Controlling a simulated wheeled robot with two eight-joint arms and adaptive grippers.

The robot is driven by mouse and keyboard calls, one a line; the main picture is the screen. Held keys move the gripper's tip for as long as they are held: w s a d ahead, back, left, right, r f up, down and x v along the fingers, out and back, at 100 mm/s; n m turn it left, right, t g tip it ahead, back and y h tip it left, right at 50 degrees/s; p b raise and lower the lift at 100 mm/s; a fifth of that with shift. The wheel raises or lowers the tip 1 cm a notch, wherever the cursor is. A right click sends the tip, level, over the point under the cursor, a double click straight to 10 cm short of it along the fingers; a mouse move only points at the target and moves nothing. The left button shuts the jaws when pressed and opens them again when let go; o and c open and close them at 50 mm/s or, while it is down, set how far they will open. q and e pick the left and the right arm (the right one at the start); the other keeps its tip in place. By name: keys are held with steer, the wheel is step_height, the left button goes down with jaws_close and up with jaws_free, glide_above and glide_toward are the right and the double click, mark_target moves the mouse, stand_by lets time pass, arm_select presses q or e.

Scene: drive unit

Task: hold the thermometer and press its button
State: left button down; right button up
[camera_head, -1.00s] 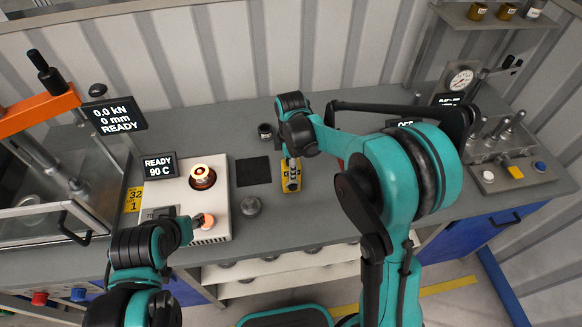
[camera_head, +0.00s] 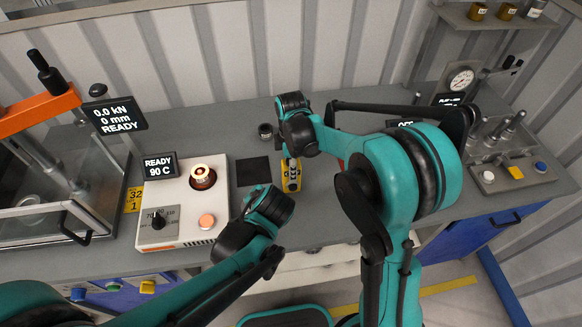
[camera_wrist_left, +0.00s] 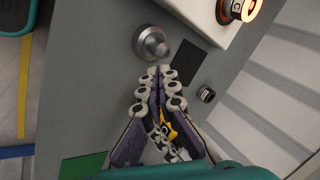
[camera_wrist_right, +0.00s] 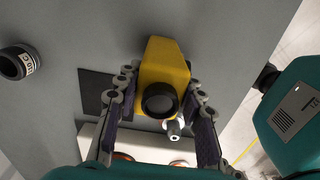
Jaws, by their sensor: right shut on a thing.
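The thermometer is a yellow hand-held device (camera_head: 291,183) with a dark and light face, above the middle of the bench. My right gripper (camera_head: 290,158) comes down on it from behind. In the right wrist view the yellow body (camera_wrist_right: 163,66) sits between the two fingers, with a dark round part facing the camera. I cannot tell if it touches the bench. My left gripper (camera_wrist_left: 157,72) has its fingertips together and nothing between them; part of the yellow thermometer (camera_wrist_left: 168,130) shows through the gap behind the tips. In the head view the left fingers are hidden. The button cannot be made out.
A white heater box (camera_head: 183,215) with a glowing ring, a knob and an orange button stands left. A black square pad (camera_head: 253,171) lies left of the thermometer. A round metal piece (camera_wrist_left: 152,43) is near the left fingertips. A small dark jar (camera_head: 265,131) stands behind.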

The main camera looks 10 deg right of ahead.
arm_select(q)
steer(key=s+d+f+m, duration=0.1)
steer(key=d+f, duration=0.1)
steer(key=d, duration=0.2)
steer(key=s+d+f+m+t, duration=0.1)
steer(key=d+f+m, duration=0.1)
steer(key=d+f, duration=0.1)
steer(key=s+d+f+m+t+y, duration=0.1)
steer(key=d+f+m, duration=0.1)
steer(key=d, duration=0.2)
steer(key=shift+d+f, duration=0.15)
steer(key=shift+d, duration=0.15)
steer(key=shift+w+d, duration=0.1)
steer(key=shift+w, duration=3.35)
steer(key=shift+w, duration=0.45)
steer(key=shift+s, duration=4.05)
arm_select(e)
steer(key=o, duration=1.3)
